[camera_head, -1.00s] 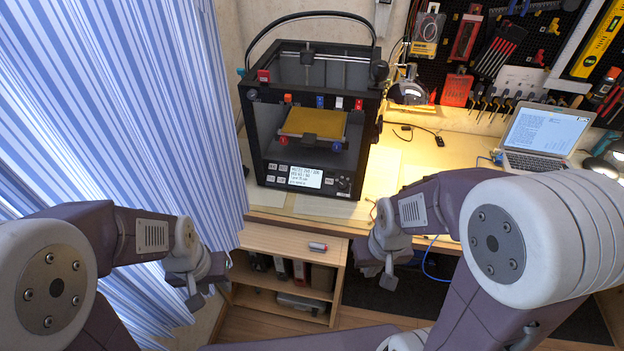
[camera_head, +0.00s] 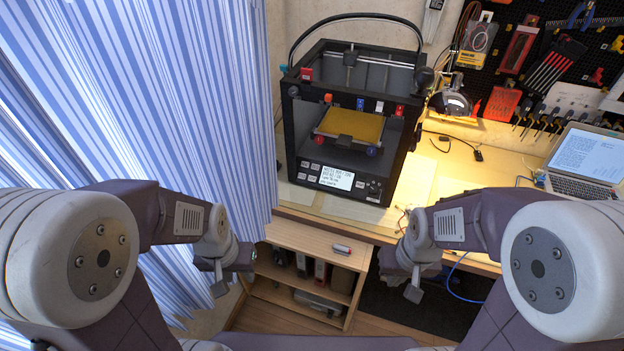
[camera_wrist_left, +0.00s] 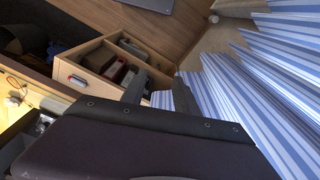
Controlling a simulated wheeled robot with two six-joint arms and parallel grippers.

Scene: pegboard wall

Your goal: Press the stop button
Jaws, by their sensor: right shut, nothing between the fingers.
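A black 3D printer (camera_head: 397,160) with a yellow bed stands on the desk. Its front panel has a lit screen (camera_head: 337,178), several small buttons left of it (camera_head: 311,168) and a round knob (camera_head: 374,188) at the right. The labels are too small to tell which button is stop. My left gripper (camera_head: 228,284) hangs in front of the curtain, below and left of the panel, apart from it. In the left wrist view, its two fingers (camera_wrist_left: 158,95) stand apart with nothing between them. My right gripper (camera_head: 414,286) is shut and empty, below and right of the panel.
The striped curtain (camera_head: 150,90) fills the left side. A lamp (camera_head: 452,100), a laptop (camera_head: 585,160) and a pegboard of tools are at the right.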

